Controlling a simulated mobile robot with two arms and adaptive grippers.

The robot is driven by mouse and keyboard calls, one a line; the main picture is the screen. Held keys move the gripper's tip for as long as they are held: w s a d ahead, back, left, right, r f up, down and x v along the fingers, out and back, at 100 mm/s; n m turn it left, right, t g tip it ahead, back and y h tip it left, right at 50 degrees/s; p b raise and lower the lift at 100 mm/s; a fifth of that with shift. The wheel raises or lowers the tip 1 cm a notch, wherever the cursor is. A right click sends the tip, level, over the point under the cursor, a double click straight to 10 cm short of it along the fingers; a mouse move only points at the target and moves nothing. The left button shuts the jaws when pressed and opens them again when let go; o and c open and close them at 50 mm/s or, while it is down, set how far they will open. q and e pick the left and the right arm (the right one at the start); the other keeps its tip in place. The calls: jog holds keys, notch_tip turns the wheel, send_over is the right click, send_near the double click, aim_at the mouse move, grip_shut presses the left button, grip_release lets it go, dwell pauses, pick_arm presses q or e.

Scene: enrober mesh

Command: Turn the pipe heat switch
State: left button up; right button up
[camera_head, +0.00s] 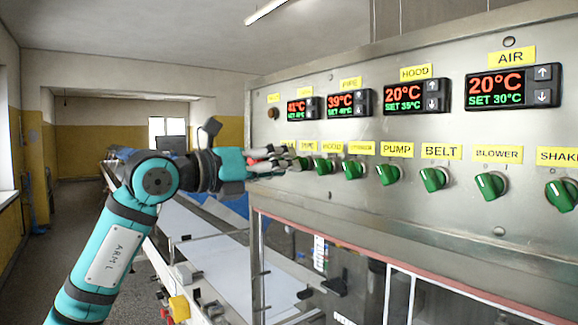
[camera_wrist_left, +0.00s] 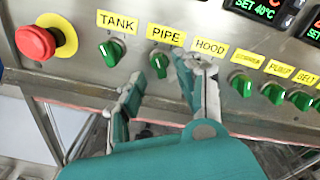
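The pipe heat switch is a green rotary knob (camera_wrist_left: 159,64) below the yellow PIPE label (camera_wrist_left: 166,35) in the left wrist view. Its white mark looks close to upright. In the head view the knob (camera_head: 303,163) is partly hidden by my left gripper's fingertips. My left gripper (camera_head: 283,160) reaches the panel from the left. In the wrist view its fingers (camera_wrist_left: 162,78) are apart, one on each side of the PIPE knob. I cannot tell whether they touch it. The right finger covers the spot below the HOOD label (camera_wrist_left: 210,47). My right gripper is not in view.
The TANK knob (camera_wrist_left: 112,52) is close on the left, with a red emergency button (camera_wrist_left: 36,42) beyond it. More green knobs, such as PUMP (camera_head: 388,173) and BELT (camera_head: 434,179), run right along the metal panel (camera_head: 300,208). Temperature displays (camera_head: 353,104) sit above.

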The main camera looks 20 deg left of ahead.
pick_arm(q)
jog(key=v, duration=0.9)
jog(key=shift+s+a, duration=0.25)
jog(key=shift+d, duration=0.1)
